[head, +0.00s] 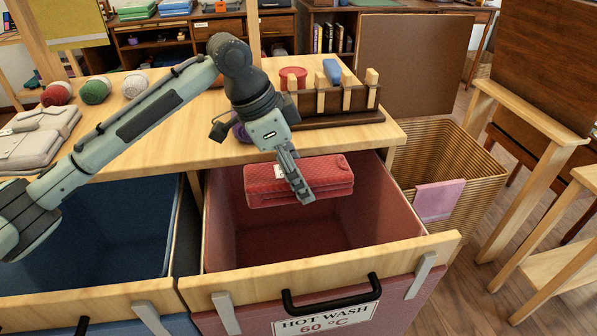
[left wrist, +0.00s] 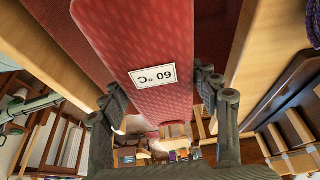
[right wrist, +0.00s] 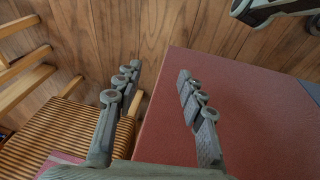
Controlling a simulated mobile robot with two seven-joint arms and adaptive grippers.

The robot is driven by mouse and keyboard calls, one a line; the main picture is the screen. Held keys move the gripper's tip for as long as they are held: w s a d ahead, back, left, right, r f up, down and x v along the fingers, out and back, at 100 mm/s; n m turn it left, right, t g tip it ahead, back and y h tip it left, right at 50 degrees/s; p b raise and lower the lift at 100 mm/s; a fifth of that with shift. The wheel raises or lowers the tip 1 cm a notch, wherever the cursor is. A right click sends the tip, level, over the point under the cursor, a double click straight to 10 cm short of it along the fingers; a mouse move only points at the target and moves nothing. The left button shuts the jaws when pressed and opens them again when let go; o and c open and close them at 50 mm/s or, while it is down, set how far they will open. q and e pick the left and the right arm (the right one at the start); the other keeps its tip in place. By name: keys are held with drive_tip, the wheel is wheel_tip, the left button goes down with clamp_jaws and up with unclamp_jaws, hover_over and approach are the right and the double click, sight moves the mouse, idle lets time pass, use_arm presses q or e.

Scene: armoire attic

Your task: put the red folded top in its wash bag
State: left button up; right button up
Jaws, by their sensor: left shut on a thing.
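The red folded top (head: 325,178) is a flat bundle with a white tag. My left gripper (head: 305,192) is shut on it and holds it over the back part of the red wash bag's opening, clear of its floor. In the left wrist view the top (left wrist: 150,42) lies between the fingers (left wrist: 165,100), its tag reading 60 °C. The red wash bag (head: 325,235) is an open drawer-like bin marked HOT WASH 60 °C; its inside looks empty. My right gripper (right wrist: 160,105) is open and empty, a flat red surface beneath its right finger.
A blue bin (head: 100,235) stands open to the left. A wooden tabletop (head: 180,150) with yarn balls, grey folded cloth and a peg rack (head: 335,105) edges the bag's back. A wicker basket (head: 445,160) with a pink cloth stands to the right.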

use_arm(q)
drive_tip(key=shift+f+b, duration=0.55)
drive_tip(key=shift+b, duration=0.1)
use_arm(e)
drive_tip(key=shift+w+r, duration=0.15)
drive_tip(key=shift+r, duration=0.95)
drive_tip(key=shift+w+r, duration=0.15)
drive_tip(key=shift+r, duration=0.9)
use_arm(q)
drive_tip(key=o, duration=1.4)
drive_tip(key=shift+c, duration=0.2)
use_arm(e)
drive_tip(key=shift+f, duration=0.1)
use_arm(q)
drive_tip(key=v, duration=1.2)
